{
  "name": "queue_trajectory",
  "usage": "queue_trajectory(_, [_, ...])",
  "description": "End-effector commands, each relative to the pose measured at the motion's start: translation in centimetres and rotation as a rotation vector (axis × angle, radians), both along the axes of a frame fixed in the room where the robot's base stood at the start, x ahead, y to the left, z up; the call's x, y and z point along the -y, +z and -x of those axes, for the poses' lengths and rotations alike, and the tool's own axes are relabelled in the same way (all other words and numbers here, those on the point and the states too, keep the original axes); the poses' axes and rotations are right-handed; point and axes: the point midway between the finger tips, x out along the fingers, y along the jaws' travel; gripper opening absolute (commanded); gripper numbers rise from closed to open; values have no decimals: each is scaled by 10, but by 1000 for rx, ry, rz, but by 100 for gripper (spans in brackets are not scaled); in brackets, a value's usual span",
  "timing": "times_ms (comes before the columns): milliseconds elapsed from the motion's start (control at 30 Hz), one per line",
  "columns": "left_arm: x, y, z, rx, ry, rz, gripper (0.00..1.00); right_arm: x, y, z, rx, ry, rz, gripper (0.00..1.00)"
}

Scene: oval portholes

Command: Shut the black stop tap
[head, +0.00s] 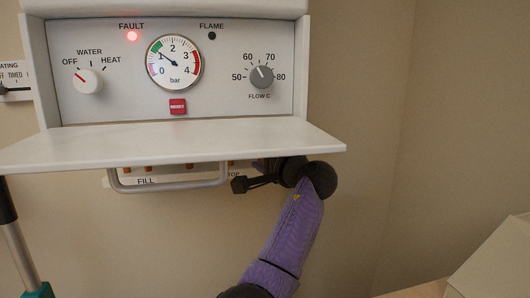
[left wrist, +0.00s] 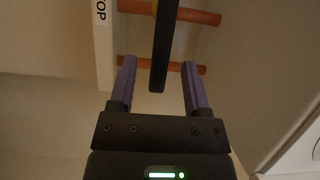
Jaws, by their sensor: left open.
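The black stop tap shows in the left wrist view as a long black lever (left wrist: 162,45), next to a white label strip (left wrist: 104,45) reading "TOP", its first letter out of view. The lever lies across the line of the copper pipes. My left gripper (left wrist: 160,68) is open, one purple finger on each side of the lever's free end, with gaps showing. In the head view my left gripper (head: 258,182) is just under the white shelf, at the right end of the lower panel. Its fingers and the tap are hard to make out there. My right gripper is not in view.
The white shelf (head: 170,148) juts out just above my gripper. A grey bar handle (head: 170,188) runs before the lower panel marked "FILL". Copper pipes (left wrist: 200,17) pass behind the lever. The red FAULT lamp (head: 132,36) is lit. Bare wall lies to the right.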

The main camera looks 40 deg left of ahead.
Motion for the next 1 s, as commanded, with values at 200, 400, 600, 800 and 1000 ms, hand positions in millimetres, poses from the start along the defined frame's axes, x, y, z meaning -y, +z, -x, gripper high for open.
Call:
queue_trajectory(200, [48,4,16,2,-3,2,62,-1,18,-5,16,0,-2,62])
queue_trajectory(400, [61,2,20,1,0,1,62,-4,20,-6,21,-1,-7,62])
queue_trajectory(600, [61,1,20,1,0,1,62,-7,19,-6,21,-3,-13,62])
queue_trajectory(800, [61,-7,17,-14,-15,6,62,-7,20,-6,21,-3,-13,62])
queue_trajectory(1000, [77,-160,-5,-240,-267,148,62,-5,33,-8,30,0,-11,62])
